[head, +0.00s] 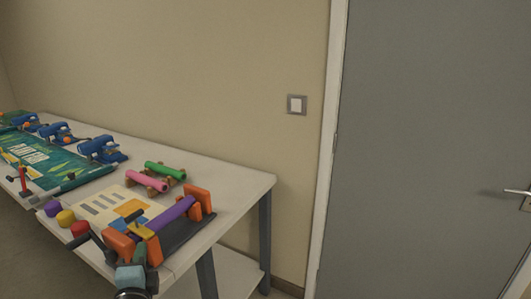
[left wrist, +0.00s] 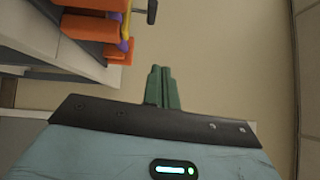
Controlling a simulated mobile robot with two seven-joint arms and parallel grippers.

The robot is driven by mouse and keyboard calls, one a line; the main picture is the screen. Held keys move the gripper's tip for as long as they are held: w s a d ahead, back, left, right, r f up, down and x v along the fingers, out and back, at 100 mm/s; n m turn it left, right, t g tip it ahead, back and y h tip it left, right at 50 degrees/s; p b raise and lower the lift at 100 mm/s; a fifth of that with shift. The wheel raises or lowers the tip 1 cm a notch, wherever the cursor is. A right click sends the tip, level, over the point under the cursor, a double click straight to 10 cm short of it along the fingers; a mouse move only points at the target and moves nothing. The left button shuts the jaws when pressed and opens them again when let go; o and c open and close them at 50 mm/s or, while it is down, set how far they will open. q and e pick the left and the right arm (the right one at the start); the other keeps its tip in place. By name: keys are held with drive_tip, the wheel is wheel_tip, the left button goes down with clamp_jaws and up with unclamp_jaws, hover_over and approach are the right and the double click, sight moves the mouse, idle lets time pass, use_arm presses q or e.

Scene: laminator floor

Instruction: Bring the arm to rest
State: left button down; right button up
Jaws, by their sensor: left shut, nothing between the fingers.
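My left gripper (head: 139,252) shows at the bottom of the head view, in front of the table's near edge. In the left wrist view its two green fingers (left wrist: 161,85) are together with nothing between them. Below them in that view is only plain floor. The laminator (head: 173,216), with orange ends and a purple roller, stands on the table beyond the gripper; part of its near side is hidden by the gripper. Its orange parts also show at the upper left of the left wrist view (left wrist: 92,28). My right gripper is in neither view.
The white table (head: 231,179) carries a pink roller (head: 146,181), a green roller (head: 165,170), colored jars, a green printed mat (head: 62,166) and several blue clamps. A grey door (head: 430,150) stands at right. Floor beside the table is clear.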

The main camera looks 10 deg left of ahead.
use_arm(q)
drive_tip(key=s+d+f+n+g+h, duration=0.1)
drive_tip(key=s+d+f+h, duration=0.15)
drive_tip(key=f, duration=0.45)
drive_tip(key=s+d+f+n+g+h, duration=0.1)
drive_tip(key=s+f+g+h, duration=0.1)
drive_tip(key=s+f, duration=0.35)
drive_tip(key=s+d+f+n+g+h, duration=0.2)
drive_tip(key=s+d+f+n+g, duration=0.1)
drive_tip(key=s+f, duration=0.6)
drive_tip(key=s+d+f+n+g+h+p, duration=0.1)
drive_tip(key=s+d+f+n+g+h, duration=0.1)
drive_tip(key=s+d+f+n, duration=0.4)
drive_tip(key=s+f+n, duration=0.1)
drive_tip(key=s+f, duration=0.3)
drive_tip(key=s, duration=0.6)
drive_tip(key=shift+n+g, duration=0.4)
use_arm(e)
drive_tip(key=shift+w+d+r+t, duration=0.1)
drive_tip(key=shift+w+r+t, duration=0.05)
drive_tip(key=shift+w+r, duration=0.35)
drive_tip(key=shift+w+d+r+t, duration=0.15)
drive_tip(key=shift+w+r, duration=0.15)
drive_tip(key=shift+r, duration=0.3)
use_arm(q)
drive_tip(key=shift+r, duration=0.1)
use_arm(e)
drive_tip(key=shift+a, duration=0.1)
